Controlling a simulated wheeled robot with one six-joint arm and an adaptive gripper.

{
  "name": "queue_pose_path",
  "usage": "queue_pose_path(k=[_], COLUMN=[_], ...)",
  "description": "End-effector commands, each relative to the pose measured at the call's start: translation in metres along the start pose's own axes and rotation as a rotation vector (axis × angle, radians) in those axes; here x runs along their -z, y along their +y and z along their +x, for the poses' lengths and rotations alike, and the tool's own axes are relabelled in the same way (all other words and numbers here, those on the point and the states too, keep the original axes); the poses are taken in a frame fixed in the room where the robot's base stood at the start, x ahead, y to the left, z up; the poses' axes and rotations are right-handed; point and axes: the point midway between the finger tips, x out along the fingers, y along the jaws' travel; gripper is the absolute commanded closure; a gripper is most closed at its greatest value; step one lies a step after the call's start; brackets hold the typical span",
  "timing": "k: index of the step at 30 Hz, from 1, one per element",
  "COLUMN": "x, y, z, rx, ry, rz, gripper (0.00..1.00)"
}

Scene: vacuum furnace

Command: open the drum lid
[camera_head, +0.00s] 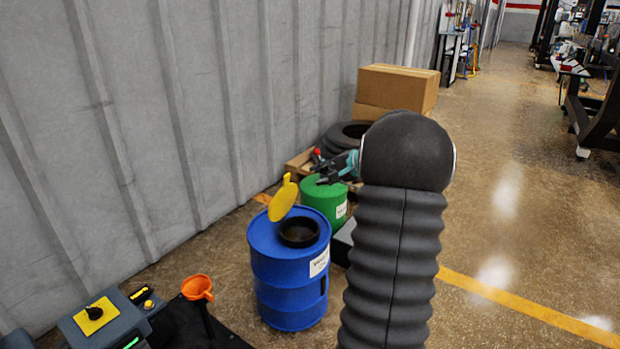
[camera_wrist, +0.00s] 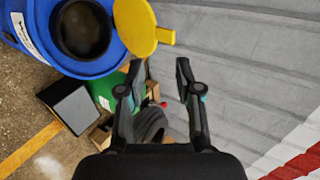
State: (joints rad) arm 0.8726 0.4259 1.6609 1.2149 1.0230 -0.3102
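The blue drum (camera_head: 290,285) stands on the floor, with a dark round opening (camera_head: 299,232) on its top. Its yellow lid (camera_head: 283,202) is swung up and tilted beside the opening, leaving the opening uncovered. In the wrist view the blue drum (camera_wrist: 100,66), the opening (camera_wrist: 83,28) and the yellow lid (camera_wrist: 135,25) with its tab show at the upper left. My gripper (camera_wrist: 159,76) is open and empty, its fingers apart. In the head view my gripper (camera_head: 337,168) is to the right of the lid and apart from it, partly hidden behind my arm.
A green drum (camera_head: 325,197) stands behind the blue one. Tires (camera_head: 345,135) and cardboard boxes (camera_head: 398,86) are along the grey corrugated wall (camera_head: 200,100). An orange funnel (camera_head: 197,288) is at the lower left. The floor (camera_head: 520,230) on the right is clear.

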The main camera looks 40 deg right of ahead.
Motion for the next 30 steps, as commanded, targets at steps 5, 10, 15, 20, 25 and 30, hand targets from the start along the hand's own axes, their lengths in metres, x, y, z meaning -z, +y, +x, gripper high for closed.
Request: queue_pose_path(k=[5,10,15,20,25,30], x=[0.000,0.000,0.000,-0.022,-0.100,-0.200], y=[0.000,0.000,0.000,-0.010,-0.033,-0.044], z=[-0.013,-0.015,-0.015,-0.011,-0.007,-0.015], rx=[0.000,-0.001,-0.001,-0.026,-0.120,-0.245], ry=[0.001,0.000,0.000,-0.024,-0.100,-0.184], rz=[0.001,0.000,0.000,-0.034,-0.157,-0.335], gripper=[0.66,0.66,0.76,1.00,1.00,1.00])
